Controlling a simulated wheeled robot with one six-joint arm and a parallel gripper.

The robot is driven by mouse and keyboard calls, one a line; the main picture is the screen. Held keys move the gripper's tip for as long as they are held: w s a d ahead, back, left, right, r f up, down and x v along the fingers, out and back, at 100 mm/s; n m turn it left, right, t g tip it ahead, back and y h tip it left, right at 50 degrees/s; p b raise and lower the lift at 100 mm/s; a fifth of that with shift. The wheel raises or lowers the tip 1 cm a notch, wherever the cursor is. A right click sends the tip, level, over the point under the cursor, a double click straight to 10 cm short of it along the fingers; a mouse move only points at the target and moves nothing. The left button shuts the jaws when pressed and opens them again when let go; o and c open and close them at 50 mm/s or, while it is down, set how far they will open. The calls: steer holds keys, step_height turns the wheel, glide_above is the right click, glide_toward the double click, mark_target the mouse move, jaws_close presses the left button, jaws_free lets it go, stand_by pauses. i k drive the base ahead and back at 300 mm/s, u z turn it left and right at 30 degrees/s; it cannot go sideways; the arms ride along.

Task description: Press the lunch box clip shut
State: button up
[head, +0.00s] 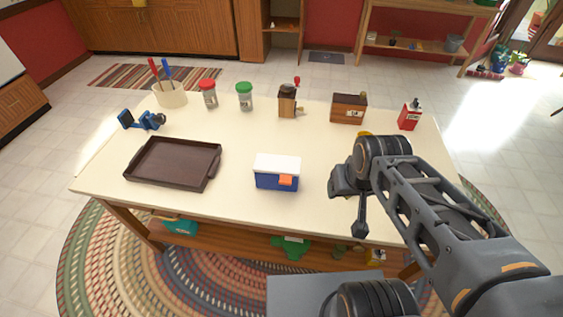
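The lunch box (265,179) is blue with a white lid (278,163) and stands upright near the front middle of the table. Its orange clip (286,181) is on the front face, toward the right. The lid lies over the box; the view is too small to tell whether the clip is flush or sticks out. My gripper (359,223) is to the right of the lunch box, apart from it, pointing down by the table's front edge. I see no object in it. Its fingers overlap in this view, so their opening is unclear.
A brown tray (135,174) lies to the left on the table (233,210). A blue clamp-like tool (142,121), a utensil pot (171,97), two jars, a grinder (288,102), a wooden box (348,108) and a red can (410,115) stand behind. The table around the lunch box is clear.

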mark_target(284, 178)
steer(key=k, duration=0.5)
steer(key=u, duration=2.25)
steer(key=i, duration=1.9)
steer(key=z, duration=3)
